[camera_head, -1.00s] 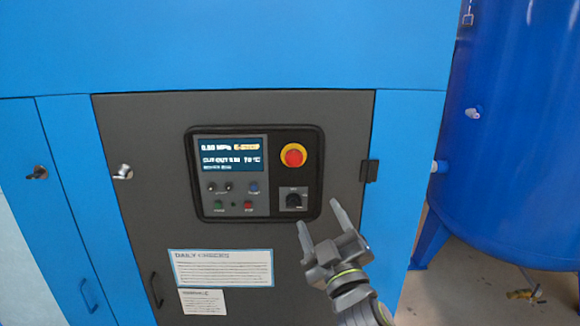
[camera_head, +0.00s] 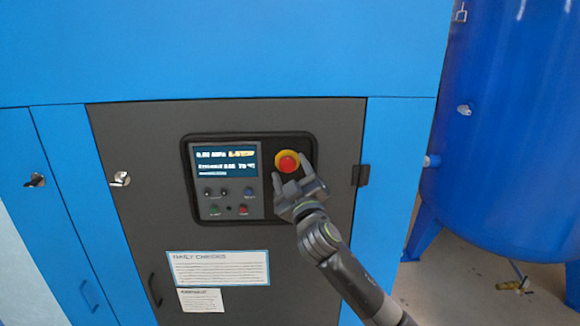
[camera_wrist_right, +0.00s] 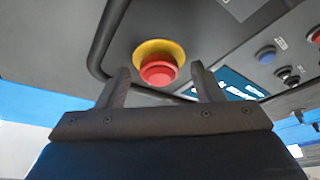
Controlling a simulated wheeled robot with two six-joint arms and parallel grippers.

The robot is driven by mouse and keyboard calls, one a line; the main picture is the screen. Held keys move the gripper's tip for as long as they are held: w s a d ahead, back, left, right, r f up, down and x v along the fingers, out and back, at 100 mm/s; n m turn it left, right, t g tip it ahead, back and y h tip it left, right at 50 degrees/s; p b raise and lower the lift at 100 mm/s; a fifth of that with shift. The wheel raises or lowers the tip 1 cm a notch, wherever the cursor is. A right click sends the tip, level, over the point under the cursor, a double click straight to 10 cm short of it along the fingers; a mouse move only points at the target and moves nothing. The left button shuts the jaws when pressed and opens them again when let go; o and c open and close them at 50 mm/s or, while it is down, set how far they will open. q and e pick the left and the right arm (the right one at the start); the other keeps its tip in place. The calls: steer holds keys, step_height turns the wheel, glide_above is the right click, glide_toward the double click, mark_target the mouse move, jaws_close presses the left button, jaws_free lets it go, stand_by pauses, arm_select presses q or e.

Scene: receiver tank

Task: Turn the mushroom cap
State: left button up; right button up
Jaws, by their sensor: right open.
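The mushroom cap (camera_head: 288,163) is a red button on a yellow ring, at the upper right of the control panel. In the right wrist view the red cap (camera_wrist_right: 159,71) shows just beyond and between the fingers. My right gripper (camera_head: 289,168) is open, with one finger toward each side of the cap. I cannot tell whether either finger touches it. My left gripper is not in view.
The black panel (camera_head: 190,165) has a lit screen (camera_head: 226,162) and small buttons left of the cap. The rotary switch below the cap is hidden by my gripper. A door latch (camera_head: 360,175) is to the right. A blue tank (camera_head: 500,130) stands at far right.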

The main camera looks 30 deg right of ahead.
steer(key=shift+w+d+r, duration=0.1)
steer(key=shift+w, duration=0.25)
